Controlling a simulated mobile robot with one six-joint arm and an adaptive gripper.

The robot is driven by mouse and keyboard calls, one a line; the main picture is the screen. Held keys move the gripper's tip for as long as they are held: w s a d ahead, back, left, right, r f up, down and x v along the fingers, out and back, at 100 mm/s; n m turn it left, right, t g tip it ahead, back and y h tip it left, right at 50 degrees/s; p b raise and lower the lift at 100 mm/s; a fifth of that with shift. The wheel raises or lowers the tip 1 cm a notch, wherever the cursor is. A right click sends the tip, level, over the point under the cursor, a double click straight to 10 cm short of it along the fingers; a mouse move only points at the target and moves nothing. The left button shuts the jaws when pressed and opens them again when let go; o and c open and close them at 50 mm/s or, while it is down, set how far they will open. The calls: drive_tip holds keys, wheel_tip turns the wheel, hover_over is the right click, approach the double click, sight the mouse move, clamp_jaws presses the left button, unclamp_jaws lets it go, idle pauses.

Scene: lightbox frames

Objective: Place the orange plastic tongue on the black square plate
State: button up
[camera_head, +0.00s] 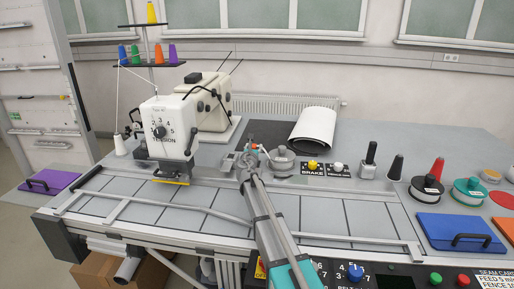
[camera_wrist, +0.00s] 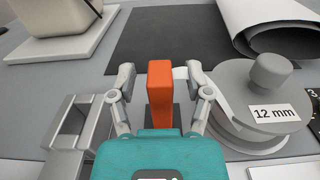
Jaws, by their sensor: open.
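The orange plastic tongue (camera_wrist: 160,92) stands upright in the middle of the wrist view. My gripper (camera_wrist: 160,76) is open, with one finger on each side of the tongue and a gap on both sides. The tongue's lower end is hidden behind my gripper's body, with small dark patches beside it. A flat black sheet (camera_wrist: 150,40) lies behind it; I take it for the black square plate. In the head view the black sheet (camera_head: 262,133) lies at the back, beyond my gripper (camera_head: 248,158).
A round grey holder labelled 12 mm (camera_wrist: 238,100) stands close on the right. A grey metal bracket (camera_wrist: 72,122) is on the left. A white roll (camera_head: 315,128) stands by the sheet's right edge. A white tension unit (camera_head: 172,128) is farther left.

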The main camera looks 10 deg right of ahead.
drive_tip(key=v, duration=1.1)
idle(0.4)
